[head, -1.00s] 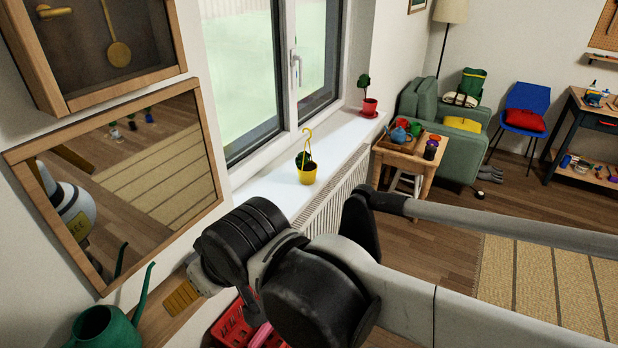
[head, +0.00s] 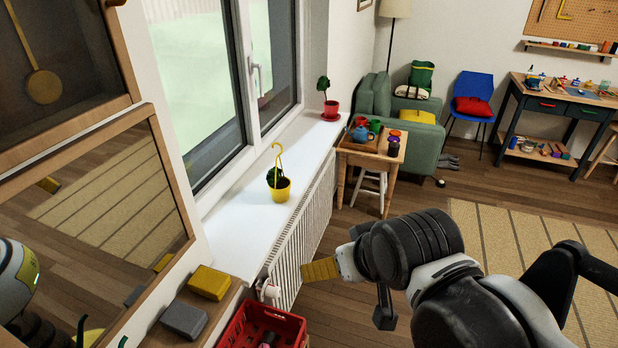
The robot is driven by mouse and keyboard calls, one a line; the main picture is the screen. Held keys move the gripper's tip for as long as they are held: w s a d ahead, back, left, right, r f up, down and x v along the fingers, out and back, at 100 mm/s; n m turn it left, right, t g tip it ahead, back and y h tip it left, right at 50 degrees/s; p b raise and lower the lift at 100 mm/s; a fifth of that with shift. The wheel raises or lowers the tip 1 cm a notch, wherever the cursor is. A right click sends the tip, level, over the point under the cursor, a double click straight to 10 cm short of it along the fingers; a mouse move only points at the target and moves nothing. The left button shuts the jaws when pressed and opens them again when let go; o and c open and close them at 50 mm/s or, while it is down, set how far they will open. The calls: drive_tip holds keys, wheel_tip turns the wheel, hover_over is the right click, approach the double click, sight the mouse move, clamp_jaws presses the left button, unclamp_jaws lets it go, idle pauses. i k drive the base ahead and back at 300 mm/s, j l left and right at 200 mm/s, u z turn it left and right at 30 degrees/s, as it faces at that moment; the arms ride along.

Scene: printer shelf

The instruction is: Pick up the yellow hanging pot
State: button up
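The yellow hanging pot (head: 281,191) stands upright on the white window sill, with a dark green plant beside its rim and a thin yellow hook rising above it.
A red potted plant (head: 330,107) stands at the sill's far end. A radiator (head: 305,225) is under the sill. A yellow block (head: 209,283), a grey block (head: 184,320) and a red crate (head: 268,328) are near. A small wooden table (head: 372,158) stands beyond. The sill around the pot is clear.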

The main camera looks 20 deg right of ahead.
sight(279, 185)
drive_tip(key=i+l+u, duration=0.1)
drive_tip(key=i+u, duration=0.15)
drive_tip(key=u, duration=0.15)
drive_tip(key=i+l+u, duration=0.2)
drive_tip(key=u, duration=0.2)
drive_tip(key=i+l+u, duration=0.15)
drive_tip(key=u, duration=0.25)
drive_tip(key=i+l+u, duration=0.15)
drive_tip(key=l+u, duration=0.25)
